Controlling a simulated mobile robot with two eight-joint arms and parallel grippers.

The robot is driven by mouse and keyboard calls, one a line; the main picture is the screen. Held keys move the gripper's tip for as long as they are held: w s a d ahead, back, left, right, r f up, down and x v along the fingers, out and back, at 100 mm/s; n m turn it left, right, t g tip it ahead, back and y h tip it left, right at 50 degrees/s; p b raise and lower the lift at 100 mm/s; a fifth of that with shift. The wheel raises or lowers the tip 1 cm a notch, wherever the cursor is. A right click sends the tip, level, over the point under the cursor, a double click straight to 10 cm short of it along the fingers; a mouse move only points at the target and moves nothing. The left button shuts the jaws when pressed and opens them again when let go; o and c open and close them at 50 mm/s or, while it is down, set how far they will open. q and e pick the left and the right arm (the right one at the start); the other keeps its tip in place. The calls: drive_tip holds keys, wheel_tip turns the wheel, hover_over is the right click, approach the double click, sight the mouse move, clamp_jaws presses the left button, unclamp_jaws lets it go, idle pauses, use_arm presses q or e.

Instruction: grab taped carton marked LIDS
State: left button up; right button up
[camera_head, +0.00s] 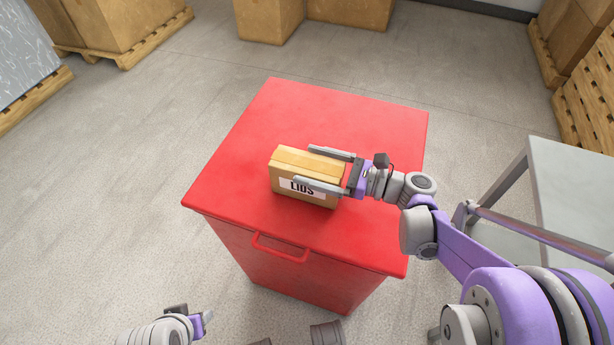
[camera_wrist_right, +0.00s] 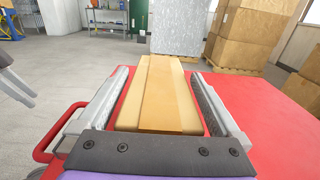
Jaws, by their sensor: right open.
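The taped carton marked LIDS (camera_head: 290,161) lies on top of the red cabinet (camera_head: 375,122). My right gripper (camera_head: 322,169) is open, with one finger on each side of the carton. In the right wrist view the carton (camera_wrist_right: 158,95) lies between the two fingers, with red surface showing in narrow gaps on both sides. My left gripper (camera_head: 204,318) is low at the bottom edge, away from the cabinet; its fingers are not clear enough to judge.
A grey table (camera_head: 575,190) stands to the right of the cabinet. Stacked cardboard boxes on pallets (camera_head: 125,25) stand at the back left and back right. The cabinet top around the carton is bare, and its front has a red handle (camera_head: 280,250).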

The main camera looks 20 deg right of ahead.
clamp_jaws()
idle(0.4)
